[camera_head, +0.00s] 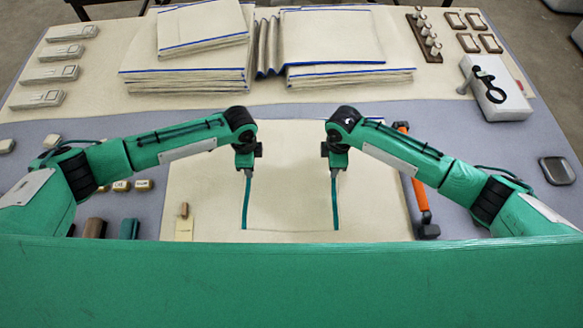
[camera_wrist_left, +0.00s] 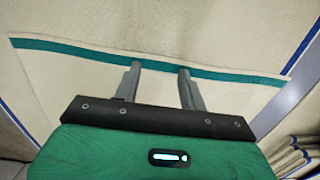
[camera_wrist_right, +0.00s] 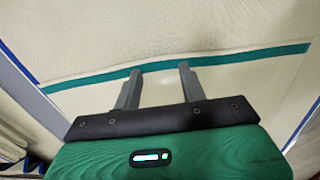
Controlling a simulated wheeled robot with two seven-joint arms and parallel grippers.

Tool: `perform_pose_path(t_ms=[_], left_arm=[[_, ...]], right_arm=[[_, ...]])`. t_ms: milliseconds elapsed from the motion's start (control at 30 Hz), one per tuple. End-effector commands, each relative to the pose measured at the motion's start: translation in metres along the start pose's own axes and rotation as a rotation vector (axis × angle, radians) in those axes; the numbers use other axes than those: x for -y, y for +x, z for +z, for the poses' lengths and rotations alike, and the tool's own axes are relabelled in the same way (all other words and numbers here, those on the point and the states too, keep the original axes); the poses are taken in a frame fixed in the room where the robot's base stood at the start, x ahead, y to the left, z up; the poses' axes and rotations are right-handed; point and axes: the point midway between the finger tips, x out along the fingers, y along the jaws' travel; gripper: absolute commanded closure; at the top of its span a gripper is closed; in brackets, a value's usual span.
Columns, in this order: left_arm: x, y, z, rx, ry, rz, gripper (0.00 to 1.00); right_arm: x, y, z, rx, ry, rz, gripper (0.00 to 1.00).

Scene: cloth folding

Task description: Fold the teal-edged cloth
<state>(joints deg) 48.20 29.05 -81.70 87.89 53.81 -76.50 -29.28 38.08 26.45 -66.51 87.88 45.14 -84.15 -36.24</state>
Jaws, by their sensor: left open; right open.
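The cream cloth (camera_head: 290,200) lies flat on a larger cream work surface, with a teal edge along its left (camera_head: 246,205) and right (camera_head: 335,205) sides. My left gripper (camera_head: 247,168) is over the left teal edge; the left wrist view shows its two fingers (camera_wrist_left: 160,72) apart, tips at the teal band (camera_wrist_left: 230,75). My right gripper (camera_head: 334,168) is over the right teal edge; the right wrist view shows its fingers (camera_wrist_right: 158,72) apart, tips at the teal band (camera_wrist_right: 240,58). I cannot tell whether the fingertips touch the cloth. The grippers hide part of each edge.
Stacks of blue-edged folded cloths (camera_head: 185,80) (camera_head: 340,40) stand behind. An orange-handled tool (camera_head: 418,190) lies right of the cloth. A tag (camera_head: 184,228) and small blocks (camera_head: 143,185) lie left. A white box (camera_head: 497,90) sits far right.

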Motion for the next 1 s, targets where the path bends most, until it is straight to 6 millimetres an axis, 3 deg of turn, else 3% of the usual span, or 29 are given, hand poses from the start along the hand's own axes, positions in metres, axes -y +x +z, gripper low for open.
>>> perform_pose_path(t_ms=[433, 867, 1000], left_arm=[[0.0001, 0.0055, -0.0002, 0.000, 0.000, 0.000, 0.58], [0.0000, 0.0039, -0.0001, 0.000, 0.000, 0.000, 0.99], [-0.0001, 0.0040, 0.0000, 0.000, 0.000, 0.000, 1.00]], right_arm=[[0.0003, 0.0058, -0.0001, 0.000, 0.000, 0.000, 0.58], [0.0005, 0.0043, 0.0002, 0.000, 0.000, -0.001, 0.99], [0.0006, 0.0044, 0.0002, 0.001, 0.000, -0.001, 1.00]])
